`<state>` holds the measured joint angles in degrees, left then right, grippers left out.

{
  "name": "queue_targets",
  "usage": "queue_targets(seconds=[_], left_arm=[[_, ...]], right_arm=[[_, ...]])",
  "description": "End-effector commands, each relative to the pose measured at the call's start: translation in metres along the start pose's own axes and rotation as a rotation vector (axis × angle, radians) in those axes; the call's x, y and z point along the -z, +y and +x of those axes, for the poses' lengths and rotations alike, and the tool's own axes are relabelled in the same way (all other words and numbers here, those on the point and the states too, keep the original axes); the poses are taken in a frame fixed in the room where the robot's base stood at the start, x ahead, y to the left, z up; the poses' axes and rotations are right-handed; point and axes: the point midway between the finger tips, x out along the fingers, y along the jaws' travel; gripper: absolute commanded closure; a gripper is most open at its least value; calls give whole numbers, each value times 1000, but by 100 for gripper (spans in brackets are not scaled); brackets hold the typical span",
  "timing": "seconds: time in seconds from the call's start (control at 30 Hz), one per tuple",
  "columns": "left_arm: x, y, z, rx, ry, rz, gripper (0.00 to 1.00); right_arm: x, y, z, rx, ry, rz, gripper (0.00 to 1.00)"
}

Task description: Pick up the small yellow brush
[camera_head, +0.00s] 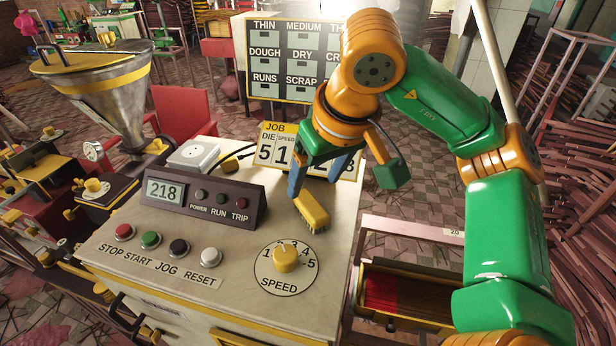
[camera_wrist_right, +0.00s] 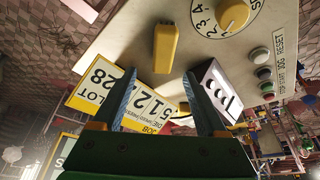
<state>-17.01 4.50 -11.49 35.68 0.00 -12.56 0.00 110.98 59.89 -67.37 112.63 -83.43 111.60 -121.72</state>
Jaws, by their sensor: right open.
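My right gripper (camera_head: 316,185) is open and empty, above and behind the brush. Its two blue fingers stand apart in the right wrist view (camera_wrist_right: 160,80), and neither appears to touch the brush. My left gripper is not in view.
The speed dial (camera_head: 286,258) and a row of push buttons sit at the front of the console. A display box (camera_head: 214,197) reading 218 stands to the left. A yellow job card (camera_head: 278,148) stands behind the gripper. An open drawer (camera_head: 405,298) is at the right.

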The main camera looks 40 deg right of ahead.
Motion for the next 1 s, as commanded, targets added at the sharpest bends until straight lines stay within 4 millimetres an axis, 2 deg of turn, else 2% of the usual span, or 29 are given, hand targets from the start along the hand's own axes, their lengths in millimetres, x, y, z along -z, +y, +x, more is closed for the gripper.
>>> queue_targets(seconds=[0.17, 0.33, 0.43, 0.67, 0.77, 0.93, 0.97, 1.0], left_arm=[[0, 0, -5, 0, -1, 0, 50], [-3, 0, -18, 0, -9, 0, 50], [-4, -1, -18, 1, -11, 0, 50], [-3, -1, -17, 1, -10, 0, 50], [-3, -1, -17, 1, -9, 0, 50], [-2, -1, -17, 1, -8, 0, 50], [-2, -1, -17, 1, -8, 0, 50], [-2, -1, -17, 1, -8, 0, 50]], right_arm=[[-1, 1, 17, -1, -4, 1, 25], [-6, 2, 48, -1, -5, 0, 25], [-6, 2, 65, 0, -3, 2, 25], [-6, 2, 71, 1, 0, 1, 25], [-6, 2, 71, 2, 0, 1, 47], [-6, 2, 71, 1, 0, 1, 92], [-6, 2, 71, 1, 0, 1, 100], [-6, 2, 71, 1, 0, 1, 100]])
